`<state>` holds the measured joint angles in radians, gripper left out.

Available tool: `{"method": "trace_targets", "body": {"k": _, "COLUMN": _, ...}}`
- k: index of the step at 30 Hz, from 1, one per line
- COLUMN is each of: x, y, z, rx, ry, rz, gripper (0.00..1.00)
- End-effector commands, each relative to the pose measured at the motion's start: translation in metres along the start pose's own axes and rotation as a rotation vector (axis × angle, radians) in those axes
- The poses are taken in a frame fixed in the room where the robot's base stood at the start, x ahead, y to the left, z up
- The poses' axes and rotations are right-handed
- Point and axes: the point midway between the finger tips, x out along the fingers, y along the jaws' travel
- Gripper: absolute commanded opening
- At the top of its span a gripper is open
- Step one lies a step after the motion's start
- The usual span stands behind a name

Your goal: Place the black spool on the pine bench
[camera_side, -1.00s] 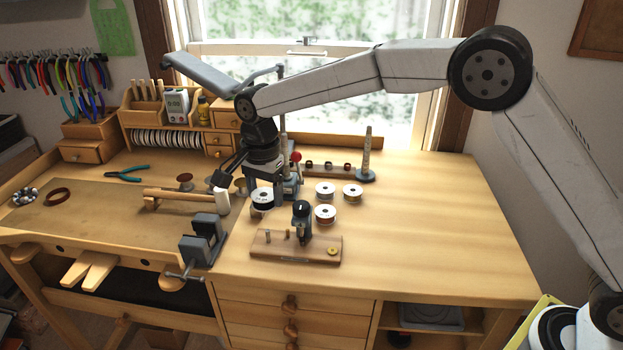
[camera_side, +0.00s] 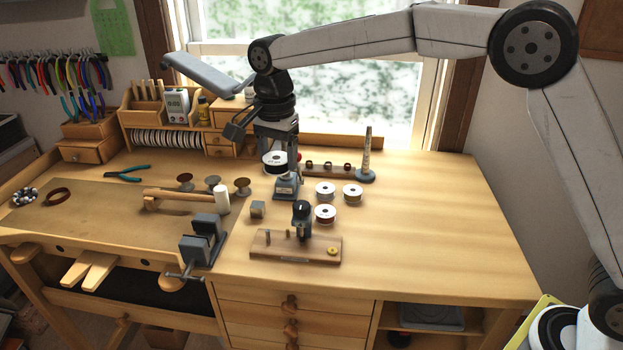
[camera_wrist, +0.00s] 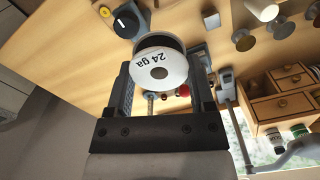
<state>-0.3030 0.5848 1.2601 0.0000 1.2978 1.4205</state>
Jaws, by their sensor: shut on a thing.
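The black spool (camera_side: 275,169) has a white label face and a dark rim. In the wrist view the spool (camera_wrist: 160,68) shows "24 ga" on its label, between the two fingers. My gripper (camera_side: 279,157) is shut on it and holds it in the air; the gripper also frames it in the wrist view (camera_wrist: 162,80). The pine bench (camera_side: 430,235) lies below, with a wide bare area on its right side.
White-faced spools (camera_side: 325,214) lie to the right, and a wooden jig (camera_side: 296,247) is in front. A blue-grey stand (camera_side: 287,187) is close by the gripper. A vise (camera_side: 203,240) sits front left.

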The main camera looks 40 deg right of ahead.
Motion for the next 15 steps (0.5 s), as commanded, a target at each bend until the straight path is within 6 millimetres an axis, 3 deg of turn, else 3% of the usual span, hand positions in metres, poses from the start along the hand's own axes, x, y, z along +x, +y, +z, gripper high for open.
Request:
{"method": "trace_targets", "body": {"k": 8, "x": -0.008, "y": 0.038, "z": -0.026, "rx": 0.000, "ry": 0.000, "rz": -0.003, "gripper": 0.01}}
{"method": "trace_targets", "body": {"k": 15, "x": -0.012, "y": 0.086, "z": -0.049, "rx": -0.003, "ry": 0.001, "rz": -0.003, "gripper": 0.01}}
